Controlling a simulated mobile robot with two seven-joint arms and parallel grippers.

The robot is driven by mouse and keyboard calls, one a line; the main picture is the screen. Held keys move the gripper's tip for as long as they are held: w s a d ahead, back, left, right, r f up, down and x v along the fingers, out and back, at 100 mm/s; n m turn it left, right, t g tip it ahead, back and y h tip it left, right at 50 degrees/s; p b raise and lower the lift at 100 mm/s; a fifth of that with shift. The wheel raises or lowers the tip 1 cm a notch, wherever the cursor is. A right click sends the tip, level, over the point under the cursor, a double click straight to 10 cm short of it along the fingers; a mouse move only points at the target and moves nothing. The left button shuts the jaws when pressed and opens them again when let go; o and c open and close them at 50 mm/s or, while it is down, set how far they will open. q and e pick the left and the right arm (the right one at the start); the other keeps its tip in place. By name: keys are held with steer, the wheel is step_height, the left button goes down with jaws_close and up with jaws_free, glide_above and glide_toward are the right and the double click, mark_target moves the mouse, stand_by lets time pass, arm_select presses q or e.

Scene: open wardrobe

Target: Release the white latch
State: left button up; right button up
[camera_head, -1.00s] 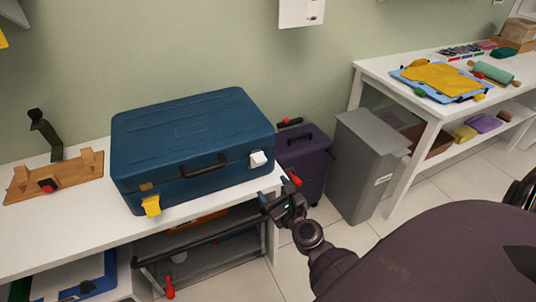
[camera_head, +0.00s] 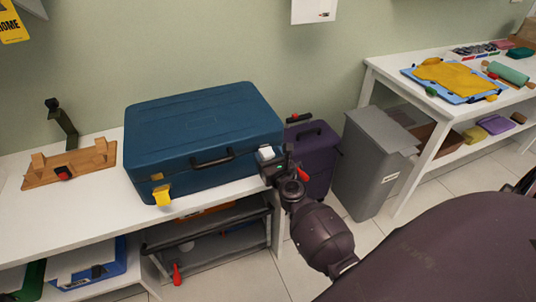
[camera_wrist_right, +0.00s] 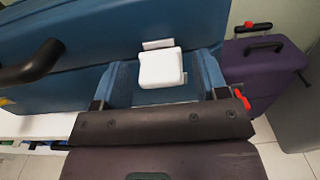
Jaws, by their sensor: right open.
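A blue suitcase (camera_head: 205,140) lies closed on the white table, with a black handle on its front. The white latch (camera_head: 266,153) is at the right end of its front, and a yellow latch (camera_head: 162,195) is at the left end. My right gripper (camera_head: 272,166) is open at the white latch, just below and in front of it. In the right wrist view the white latch (camera_wrist_right: 161,68) stands out from the case between the two spread fingers; I cannot tell if they touch it. My left gripper is not in view.
A purple suitcase (camera_head: 311,158) and a grey bin (camera_head: 369,170) stand on the floor right of the white table (camera_head: 70,225). A wooden stand (camera_head: 70,165) sits left of the blue case. A second table stands at the right.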

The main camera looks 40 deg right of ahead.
steer(key=shift+w+d, duration=0.15)
steer(key=shift+w, duration=0.35)
